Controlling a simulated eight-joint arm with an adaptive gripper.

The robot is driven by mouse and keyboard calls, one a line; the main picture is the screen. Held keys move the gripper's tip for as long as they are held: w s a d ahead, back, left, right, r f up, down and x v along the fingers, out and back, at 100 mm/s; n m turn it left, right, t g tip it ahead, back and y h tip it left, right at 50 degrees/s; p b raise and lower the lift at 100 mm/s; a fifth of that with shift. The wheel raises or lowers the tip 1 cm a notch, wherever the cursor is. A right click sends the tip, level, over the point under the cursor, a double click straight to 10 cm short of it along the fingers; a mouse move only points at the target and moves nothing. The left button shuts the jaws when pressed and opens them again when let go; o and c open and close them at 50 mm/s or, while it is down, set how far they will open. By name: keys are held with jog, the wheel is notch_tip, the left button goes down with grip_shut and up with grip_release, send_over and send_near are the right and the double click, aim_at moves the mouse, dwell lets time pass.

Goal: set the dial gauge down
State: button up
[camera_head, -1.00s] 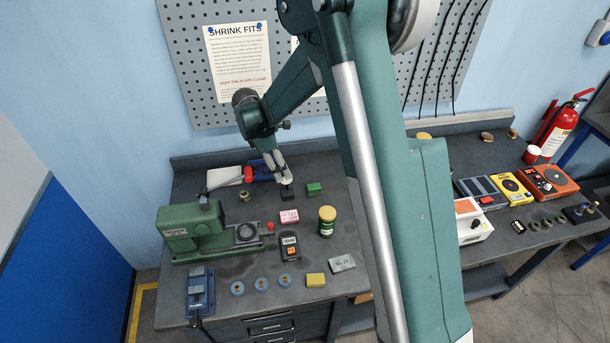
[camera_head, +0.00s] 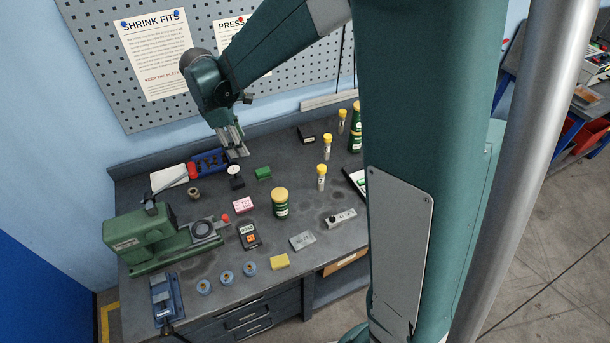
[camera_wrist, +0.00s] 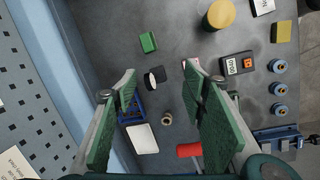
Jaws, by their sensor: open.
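A small black piece with a round white face (camera_head: 235,172), which I take for the dial gauge, stands on the bench near its back. It also shows in the wrist view (camera_wrist: 156,75), between my fingers in the picture but below them. My gripper (camera_head: 238,150) is open, over the bench just above and behind the gauge in the head view. In the wrist view the green-padded fingers (camera_wrist: 163,95) are wide apart, with nothing between them. No contact with the gauge shows.
A green block (camera_head: 263,173) lies right of the gauge, a brass ring (camera_head: 194,194) to its left. A blue rack (camera_head: 207,162) and white sheet (camera_head: 168,177) lie further left. The green press (camera_head: 150,237), with a red-tipped lever, is nearer the front. A yellow-lidded jar (camera_head: 280,203) stands to the right.

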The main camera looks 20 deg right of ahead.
jog(key=s+d+r+m+t, duration=0.2)
jog(key=s+d+r+m, duration=0.1)
jog(key=s, duration=0.7)
jog(key=s+d+r+m+t+y, duration=0.1)
jog(key=s+d+r+m+t, duration=0.1)
jog(key=s+m, duration=0.4)
jog(key=s+d+r+m+t+y, duration=0.1)
jog(key=s+d+r+m, duration=0.3)
jog(key=s, duration=1.1)
jog(key=shift+s+r+m+t, duration=0.15)
jog(key=shift+r+m+t, duration=0.35)
jog(key=shift+r, duration=0.4)
